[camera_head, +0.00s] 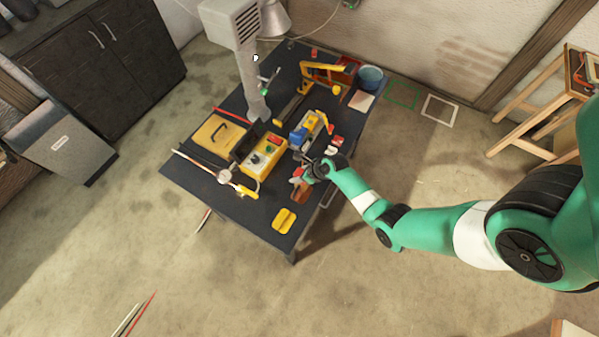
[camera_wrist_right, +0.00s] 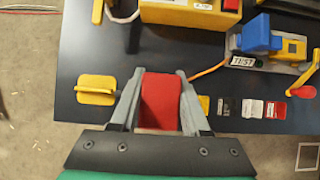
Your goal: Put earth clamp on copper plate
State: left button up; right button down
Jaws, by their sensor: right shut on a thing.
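A red piece (camera_wrist_right: 160,100), which looks like the earth clamp, is held between the two grey fingers of my right gripper (camera_wrist_right: 160,86) in the right wrist view. In the head view, my right gripper (camera_head: 309,174) is low over the near right part of the dark table, and the red piece (camera_head: 296,180) shows beside it. A brown plate (camera_head: 301,196), which looks like the copper plate, lies just below the gripper in the picture. I cannot tell whether the clamp touches it. My left gripper is not in view.
A yellow control box (camera_head: 262,158) and a blue and yellow device (camera_head: 305,132) stand on the table (camera_head: 240,208). An orange cable (camera_wrist_right: 208,68) runs toward the device in the wrist view. Small coloured blocks (camera_wrist_right: 252,108) lie right of the gripper.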

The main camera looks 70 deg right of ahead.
notch_tip(320, 180, down, 4)
jog(key=b, duration=0.3)
jog(key=shift+b, duration=0.4)
jog(key=shift+f+b, duration=0.75)
jog(key=shift+f, duration=0.3)
jog(key=shift+d+f+p, duration=0.1)
jog(key=shift+f+p, duration=0.05)
jog(key=shift+p, duration=0.2)
dwell(0.4)
jog(key=shift+c, duration=1.5)
grip_release()
